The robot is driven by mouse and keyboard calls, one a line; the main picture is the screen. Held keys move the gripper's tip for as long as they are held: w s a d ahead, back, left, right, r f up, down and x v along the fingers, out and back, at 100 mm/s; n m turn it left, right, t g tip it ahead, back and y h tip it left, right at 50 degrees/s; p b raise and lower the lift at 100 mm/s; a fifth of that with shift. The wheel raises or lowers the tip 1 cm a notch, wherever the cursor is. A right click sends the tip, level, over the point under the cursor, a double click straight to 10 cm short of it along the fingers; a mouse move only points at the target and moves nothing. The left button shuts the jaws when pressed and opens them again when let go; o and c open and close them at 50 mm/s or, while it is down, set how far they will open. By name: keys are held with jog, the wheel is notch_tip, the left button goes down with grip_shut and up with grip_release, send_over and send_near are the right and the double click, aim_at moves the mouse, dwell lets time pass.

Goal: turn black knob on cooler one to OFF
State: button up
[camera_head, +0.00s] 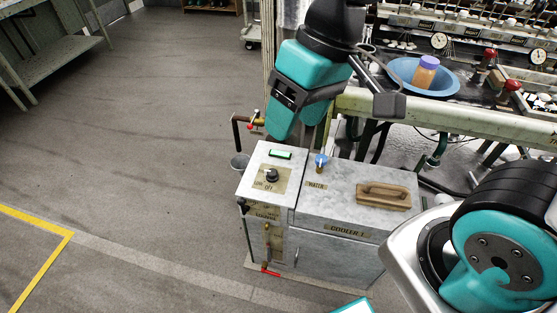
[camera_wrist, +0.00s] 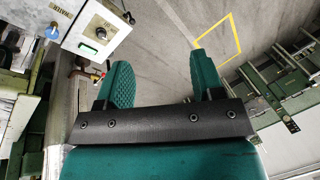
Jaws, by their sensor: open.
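The cooler labelled "COOLER 1" (camera_head: 345,231) is a grey metal cabinet in the middle of the head view. Its black knob (camera_head: 271,175) sits on a tan plate marked ON and OFF, on the raised left panel. I cannot tell which mark the knob points to. A green indicator (camera_head: 280,153) is behind the knob. My gripper (camera_head: 283,130) hangs above and behind that panel, apart from the knob. In the wrist view my gripper (camera_wrist: 160,65) is open with nothing between its fingers. The knob also shows there (camera_wrist: 102,31), to the upper left, outside the fingers.
A blue valve handle (camera_head: 321,160) and a wooden handle (camera_head: 383,195) are on the cooler's top. Pipes with a red-handled valve (camera_head: 254,126) stand behind its left side. A green rail (camera_head: 450,118) and a blue basin (camera_head: 423,77) are behind.

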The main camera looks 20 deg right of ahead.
jog(key=w+f+m+h, duration=0.1)
jog(key=w+f+m, duration=0.35)
jog(key=w, duration=0.55)
jog(key=m+h, duration=0.3)
jog(key=m, duration=0.3)
send_over(272, 171)
notch_tip(272, 171, down, 20)
notch_tip(272, 171, down, 16)
jog(key=shift+s+p, duration=0.15)
jog(key=shift+p, duration=0.75)
jog(key=shift+f, duration=0.7)
jog(key=shift+c, duration=0.3)
jog(key=c, duration=0.9)
jog(key=shift+o, duration=0.2)
